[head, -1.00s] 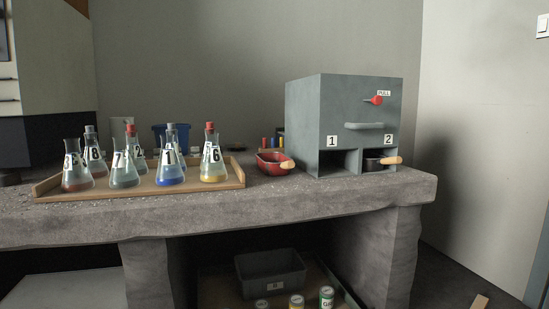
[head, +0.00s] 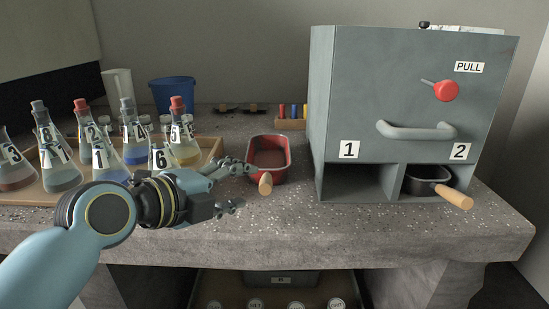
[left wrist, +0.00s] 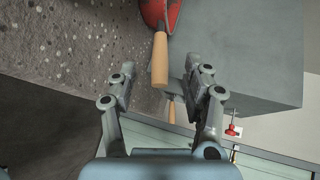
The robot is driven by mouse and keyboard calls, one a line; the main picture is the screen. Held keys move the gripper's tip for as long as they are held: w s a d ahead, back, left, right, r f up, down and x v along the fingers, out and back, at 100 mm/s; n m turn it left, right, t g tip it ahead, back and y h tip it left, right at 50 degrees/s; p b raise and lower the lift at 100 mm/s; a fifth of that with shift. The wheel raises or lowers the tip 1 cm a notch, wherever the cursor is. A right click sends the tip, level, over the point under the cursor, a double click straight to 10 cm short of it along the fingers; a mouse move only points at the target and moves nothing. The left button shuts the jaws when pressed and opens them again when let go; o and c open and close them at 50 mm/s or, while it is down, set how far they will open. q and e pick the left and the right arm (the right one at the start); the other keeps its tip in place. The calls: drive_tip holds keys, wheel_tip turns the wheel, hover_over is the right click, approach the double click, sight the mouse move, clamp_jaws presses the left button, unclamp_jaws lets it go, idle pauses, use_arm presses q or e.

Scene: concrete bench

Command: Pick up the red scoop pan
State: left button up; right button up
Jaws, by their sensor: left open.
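The red scoop pan (head: 268,158) sits on the concrete bench, left of the grey dispenser box. Its short wooden handle (head: 265,184) points toward the bench's front edge. In the left wrist view the red pan (left wrist: 158,12) is at the top, with its handle (left wrist: 160,60) pointing down toward the space between the fingers. My left gripper (head: 243,187) is open and empty, just left of the pan and its handle; it also shows in the left wrist view (left wrist: 160,82). I see no contact with the pan. My right gripper is not in view.
The grey box (head: 408,100) has a red knob (head: 446,91), a bar handle (head: 416,130) and two bays; a black pan (head: 428,178) is in bay 2. Numbered flasks (head: 100,150) crowd a wooden tray (head: 35,190) at left. A blue bin (head: 174,94) stands behind.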

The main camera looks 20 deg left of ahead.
sight(267, 179)
use_arm(q)
drive_tip(key=b+x, duration=0.1)
drive_tip(key=x, duration=0.8)
drive_tip(key=shift+b, duration=0.4)
drive_tip(key=shift+r, duration=0.1)
clamp_jaws()
